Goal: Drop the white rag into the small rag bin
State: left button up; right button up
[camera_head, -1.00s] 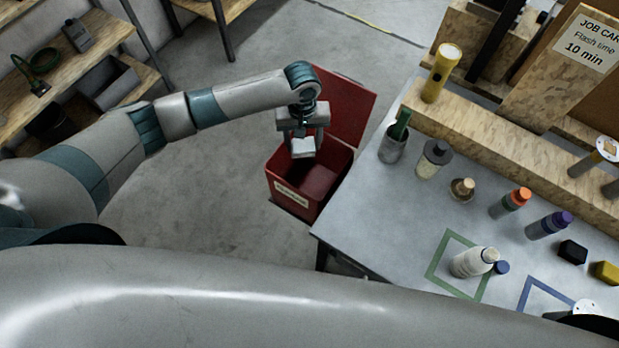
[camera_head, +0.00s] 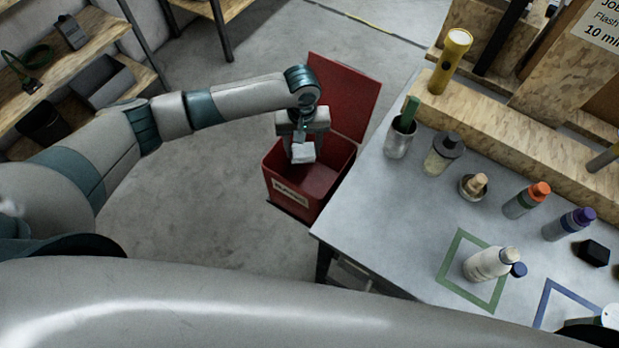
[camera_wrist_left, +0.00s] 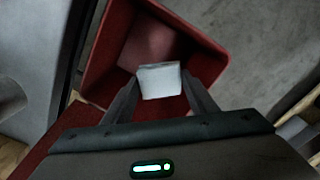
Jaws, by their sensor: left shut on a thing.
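The white rag (camera_head: 303,154) is a small folded block between the fingers of my left gripper (camera_head: 303,143). It also shows in the left wrist view (camera_wrist_left: 160,81), held between the two fingertips (camera_wrist_left: 161,88). My left gripper is shut on it, pointing down over the mouth of the small red rag bin (camera_head: 292,194). The bin's red lid stands open at its back, and a pale label is on its front. In the left wrist view the bin's rim and walls (camera_wrist_left: 108,50) surround the rag. My right gripper is not in view.
A grey workbench (camera_head: 385,215) stands right of the bin, close to it. It carries a cup (camera_head: 400,138), several bottles and jars, and a yellow flashlight (camera_head: 450,62). Wooden shelves (camera_head: 75,55) stand at the left. The floor (camera_head: 190,210) left of the bin is clear.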

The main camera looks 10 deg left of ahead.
pick_arm(q)
jog(key=o, duration=1.2)
jog(key=shift+r, duration=0.15)
notch_tip(320, 180, up, 17)
jog(key=b, duration=0.3)
jog(key=shift+r+b, duration=0.1)
jog(key=shift+b, duration=0.25)
jog(key=shift+s, duration=0.1)
